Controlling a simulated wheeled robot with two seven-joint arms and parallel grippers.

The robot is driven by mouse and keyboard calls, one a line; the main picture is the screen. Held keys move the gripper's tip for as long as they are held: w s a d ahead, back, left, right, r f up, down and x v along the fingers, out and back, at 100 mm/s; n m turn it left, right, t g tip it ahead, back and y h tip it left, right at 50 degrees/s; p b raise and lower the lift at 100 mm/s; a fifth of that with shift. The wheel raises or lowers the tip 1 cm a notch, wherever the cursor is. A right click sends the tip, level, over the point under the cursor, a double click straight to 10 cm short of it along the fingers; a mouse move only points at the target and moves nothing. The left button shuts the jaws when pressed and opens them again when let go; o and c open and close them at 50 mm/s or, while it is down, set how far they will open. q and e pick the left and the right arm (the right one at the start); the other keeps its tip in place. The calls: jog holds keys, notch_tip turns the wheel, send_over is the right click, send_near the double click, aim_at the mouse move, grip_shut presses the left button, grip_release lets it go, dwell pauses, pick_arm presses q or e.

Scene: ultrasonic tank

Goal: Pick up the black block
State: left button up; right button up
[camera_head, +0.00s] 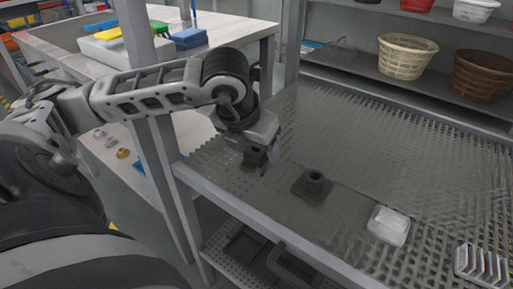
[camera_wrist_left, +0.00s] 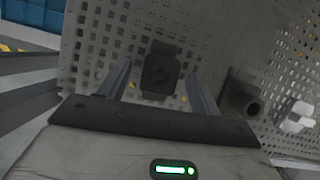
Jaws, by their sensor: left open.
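A small black block (camera_head: 254,158) sits on the perforated grey shelf (camera_head: 222,168) near its left end.
A white block (camera_head: 388,225) and a white slotted holder (camera_head: 482,264) are farther right on the shelf. A cream basket (camera_head: 406,56) and a brown basket (camera_head: 483,78) stand on the rack behind. A metal post (camera_head: 168,165) rises left of the shelf. The shelf's back is clear.

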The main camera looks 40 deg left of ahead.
pick_arm(q)
jog(key=shift+f, duration=0.1)
jog(key=c, duration=1.1)
jog(key=shift+c, duration=0.3)
